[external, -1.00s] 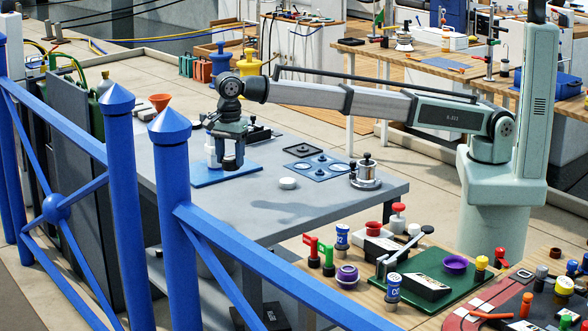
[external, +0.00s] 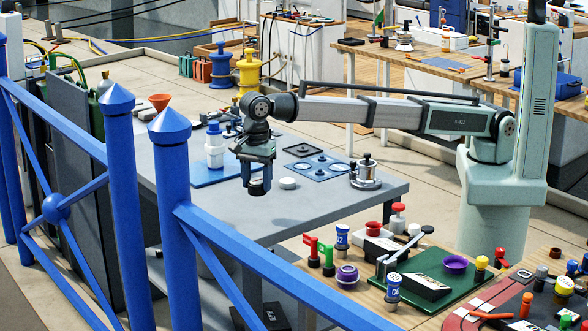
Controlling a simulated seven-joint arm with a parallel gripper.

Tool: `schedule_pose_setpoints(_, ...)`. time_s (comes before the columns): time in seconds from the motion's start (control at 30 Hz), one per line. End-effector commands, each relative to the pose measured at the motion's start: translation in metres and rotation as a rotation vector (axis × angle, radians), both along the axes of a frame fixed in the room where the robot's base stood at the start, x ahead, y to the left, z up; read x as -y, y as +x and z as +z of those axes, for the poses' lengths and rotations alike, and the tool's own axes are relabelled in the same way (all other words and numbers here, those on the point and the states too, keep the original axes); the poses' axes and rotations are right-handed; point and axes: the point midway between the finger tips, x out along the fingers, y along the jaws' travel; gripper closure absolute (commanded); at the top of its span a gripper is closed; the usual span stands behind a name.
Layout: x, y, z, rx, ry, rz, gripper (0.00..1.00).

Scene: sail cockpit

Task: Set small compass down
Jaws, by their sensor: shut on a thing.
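My gripper (external: 258,186) hangs pointing down over the front part of the grey table (external: 330,205). Its fingers are closed on a small dark thing, taken to be the small compass, which they mostly hide. I cannot make out its shape or whether it touches the table. A low white round piece (external: 288,183) lies on the table just right of the fingers.
A white bottle with a blue cap (external: 214,150) stands on a blue mat (external: 208,180) left of my gripper. A blue plate with round marks (external: 320,167) and a metal pot-like piece (external: 365,176) lie to the right. A blue railing (external: 270,245) crosses the foreground.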

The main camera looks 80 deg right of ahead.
Motion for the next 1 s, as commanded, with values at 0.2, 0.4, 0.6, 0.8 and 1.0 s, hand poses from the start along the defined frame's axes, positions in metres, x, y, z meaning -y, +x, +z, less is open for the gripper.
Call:
schedule_pose_setpoints(0.2, 0.0, 0.0, -0.033, 0.0, 0.0, 0.001, 0.79)
schedule_pose_setpoints(0.4, 0.0, 0.0, -0.048, 0.0, 0.0, 0.001, 0.79)
schedule_pose_setpoints(0.6, 0.0, 0.0, -0.071, 0.0, 0.0, 0.001, 0.79)
schedule_pose_setpoints(0.8, 0.0, 0.0, -0.075, 0.001, 0.001, 0.001, 0.79)
schedule_pose_setpoints(1.0, 0.0, 0.0, -0.077, 0.0, 0.001, 0.001, 0.79)
